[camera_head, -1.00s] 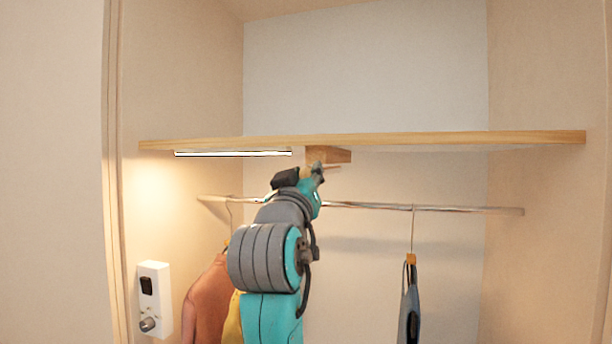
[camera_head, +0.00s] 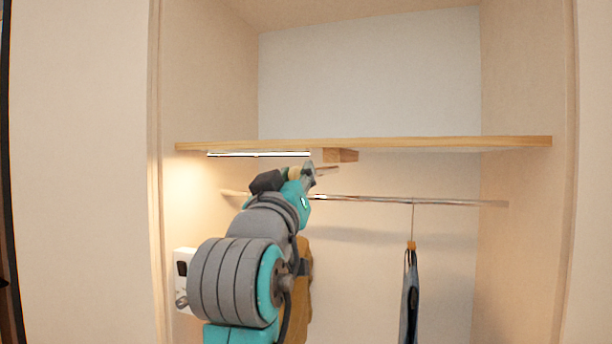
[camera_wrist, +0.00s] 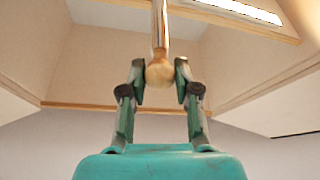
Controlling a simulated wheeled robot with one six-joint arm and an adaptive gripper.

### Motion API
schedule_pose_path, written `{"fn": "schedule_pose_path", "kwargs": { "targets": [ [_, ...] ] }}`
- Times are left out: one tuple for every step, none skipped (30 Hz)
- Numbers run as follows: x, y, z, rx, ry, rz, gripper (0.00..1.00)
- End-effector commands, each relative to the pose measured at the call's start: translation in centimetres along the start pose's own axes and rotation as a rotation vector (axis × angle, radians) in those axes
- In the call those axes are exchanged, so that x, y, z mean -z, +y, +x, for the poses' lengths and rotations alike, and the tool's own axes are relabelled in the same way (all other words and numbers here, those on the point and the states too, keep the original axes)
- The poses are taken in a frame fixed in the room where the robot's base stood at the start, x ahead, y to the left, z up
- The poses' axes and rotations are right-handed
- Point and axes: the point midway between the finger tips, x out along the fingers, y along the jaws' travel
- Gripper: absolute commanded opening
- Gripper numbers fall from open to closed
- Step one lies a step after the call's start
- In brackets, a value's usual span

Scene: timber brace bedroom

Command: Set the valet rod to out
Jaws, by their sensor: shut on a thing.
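The valet rod is a thin metal rod that shows in the wrist view (camera_wrist: 160,28), with a round wooden knob (camera_wrist: 159,73) on its near end. My gripper (camera_wrist: 160,80) is shut on this knob, one finger on each side. In the head view, my gripper (camera_head: 309,173) is just below the shelf, in front of a wooden block (camera_head: 341,155) fixed under it. A short length of the rod (camera_head: 329,169) shows between my gripper and the block.
A wooden shelf (camera_head: 420,143) with a light strip (camera_head: 258,154) spans the closet above my gripper. A hanging rail (camera_head: 400,199) runs below, with a dark garment (camera_head: 409,295) at right. A white wall box (camera_head: 183,270) is partly behind my arm at left.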

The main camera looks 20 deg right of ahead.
Motion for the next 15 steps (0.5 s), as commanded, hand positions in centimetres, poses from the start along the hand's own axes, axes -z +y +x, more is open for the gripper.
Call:
{"fn": "schedule_pose_path", "kwargs": {
  "targets": [
    [0.7, -0.1, -1.5, 0.003, 0.003, 0.004, 0.0],
    [1.0, -0.1, -2.2, 0.003, 0.003, 0.005, 0.0],
    [1.3, -0.1, -3.2, 0.003, 0.002, 0.004, 0.0],
    [1.6, -0.1, -3.9, 0.002, 0.003, 0.004, 0.0],
    [1.9, -0.1, -4.5, 0.003, 0.002, 0.004, 0.0],
    [2.2, -0.1, -5.3, 0.003, 0.002, 0.004, 0.0],
    [2.4, -0.1, -5.9, 0.002, 0.001, 0.003, 0.0],
    [2.6, -0.1, -6.4, 0.003, 0.001, 0.003, 0.0],
    [2.9, -0.1, -7.0, 0.002, 0.001, 0.002, 0.0],
    [3.0, -0.1, -7.3, 0.002, 0.001, 0.002, 0.0],
    [3.2, -0.1, -7.7, 0.002, 0.001, 0.003, 0.0],
    [3.4, 0.0, -8.2, 0.001, 0.001, 0.002, 0.0],
    [3.5, 0.0, -8.4, 0.0, 0.001, 0.001, 0.0],
    [3.6, 0.0, -8.6, 0.0, 0.001, 0.001, 0.0],
    [3.7, 0.0, -8.9, 0.001, 0.001, 0.0, 0.0]
  ]
}}
